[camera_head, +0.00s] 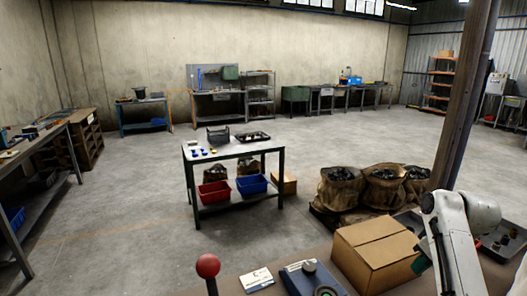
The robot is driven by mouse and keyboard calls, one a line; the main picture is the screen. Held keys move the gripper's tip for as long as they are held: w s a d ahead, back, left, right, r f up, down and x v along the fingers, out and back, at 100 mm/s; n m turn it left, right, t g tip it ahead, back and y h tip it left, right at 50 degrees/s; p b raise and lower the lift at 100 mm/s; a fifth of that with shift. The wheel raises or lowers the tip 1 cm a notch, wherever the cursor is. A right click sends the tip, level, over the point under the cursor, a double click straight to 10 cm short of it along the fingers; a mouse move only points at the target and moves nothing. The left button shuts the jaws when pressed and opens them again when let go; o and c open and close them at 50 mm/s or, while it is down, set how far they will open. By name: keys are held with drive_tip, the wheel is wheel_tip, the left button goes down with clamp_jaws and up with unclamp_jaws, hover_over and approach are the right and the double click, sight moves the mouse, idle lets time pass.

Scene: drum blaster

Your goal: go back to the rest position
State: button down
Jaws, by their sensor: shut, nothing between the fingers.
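My white arm (456,245) is folded at the right foreground, with its bent joint near the wooden post. Its lower parts run out of the bottom right of the picture. My gripper cannot be made out in this view. A closed cardboard box (375,252) stands just left of the arm, and the arm overlaps its right side in the picture. Whether they touch cannot be told.
A red ball-topped lever (208,267), a white card (257,279) and a blue-grey device (310,278) are on the near bench. A grey tray (505,241) lies right of the arm. A wooden post (466,90) rises behind. A small table (234,149) stands mid-floor, with open concrete around.

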drive_tip(key=shift+m+g, duration=0.5)
drive_tip(key=shift+m, duration=0.2)
drive_tip(key=s+a+f, duration=0.3)
drive_tip(key=s+f, duration=0.2)
drive_tip(key=s+a+f, duration=0.4)
drive_tip(key=s+f, duration=0.1)
drive_tip(key=s, duration=0.1)
drive_tip(key=s+a+f, duration=0.4)
drive_tip(key=s+f, duration=0.1)
drive_tip(key=f, duration=0.1)
drive_tip(key=shift+s, duration=0.2)
drive_tip(key=shift+m+g+h, duration=0.3)
drive_tip(key=shift+m+h, duration=0.1)
drive_tip(key=s+a+f, duration=0.1)
drive_tip(key=s, duration=0.3)
drive_tip(key=s+a+f, duration=0.1)
drive_tip(key=s, duration=0.4)
drive_tip(key=s+a+f, duration=0.1)
drive_tip(key=s, duration=0.3)
drive_tip(key=shift+s+a+f, duration=0.2)
drive_tip(key=shift+a+f, duration=0.05)
drive_tip(key=shift+a, duration=0.05)
drive_tip(key=shift+m+g+h, duration=0.3)
drive_tip(key=shift+m, duration=0.1)
drive_tip(key=s, duration=0.3)
drive_tip(key=s+r, duration=0.1)
drive_tip(key=s, duration=0.3)
drive_tip(key=s+a, duration=0.1)
drive_tip(key=s, duration=0.3)
drive_tip(key=shift+r, duration=0.15)
